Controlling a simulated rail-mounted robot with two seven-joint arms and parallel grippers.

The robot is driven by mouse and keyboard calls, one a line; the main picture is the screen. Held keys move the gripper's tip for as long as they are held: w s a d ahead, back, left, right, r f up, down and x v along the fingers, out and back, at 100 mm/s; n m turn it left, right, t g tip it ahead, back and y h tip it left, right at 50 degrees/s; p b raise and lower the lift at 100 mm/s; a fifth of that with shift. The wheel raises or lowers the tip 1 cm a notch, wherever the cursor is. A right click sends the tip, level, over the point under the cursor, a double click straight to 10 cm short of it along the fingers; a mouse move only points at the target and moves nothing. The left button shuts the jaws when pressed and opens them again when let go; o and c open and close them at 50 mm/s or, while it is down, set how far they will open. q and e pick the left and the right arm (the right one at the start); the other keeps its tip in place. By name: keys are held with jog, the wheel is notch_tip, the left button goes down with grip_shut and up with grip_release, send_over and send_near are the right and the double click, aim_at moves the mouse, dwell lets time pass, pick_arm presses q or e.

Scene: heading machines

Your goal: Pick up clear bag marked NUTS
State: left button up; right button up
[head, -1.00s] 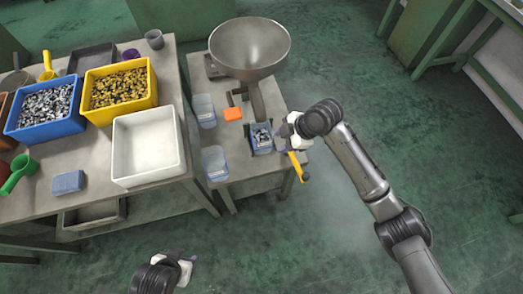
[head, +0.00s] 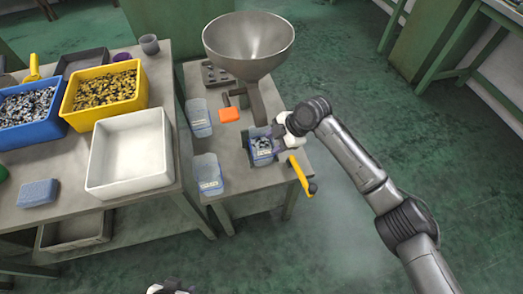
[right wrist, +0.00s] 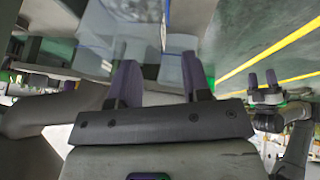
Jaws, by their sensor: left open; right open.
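Three clear bags stand on the small grey table in the head view: one at the back left (head: 199,118), one at the front left (head: 207,174), and one under the hopper's chute (head: 261,150) with metal pieces in it. Their labels are too small to read. My right gripper (head: 277,137) is open at the right side of the bag under the chute; I cannot tell whether it touches. In the right wrist view its two purple fingers (right wrist: 161,82) are apart, with clear material beyond them. My left gripper (head: 172,287) is open, mostly cut off at the bottom edge.
A metal hopper (head: 248,48) stands above the small table, with an orange block (head: 229,115) and a yellow-handled lever (head: 301,175) near it. Open floor lies right.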

aim_at(265, 152)
jog(key=shift+a+f, duration=0.3)
jog(key=shift+f, duration=0.25)
jog(key=b+x, duration=0.1)
jog(key=x, duration=0.1)
jog(key=b+x, duration=0.2)
jog(key=shift+d+f, duration=0.25)
jog(key=shift+f, duration=0.05)
jog(key=shift+a+f, duration=0.3)
jog(key=shift+c, duration=0.8)
grip_shut()
jog(key=shift+s+d+f, duration=0.1)
jog(key=shift+d, duration=0.05)
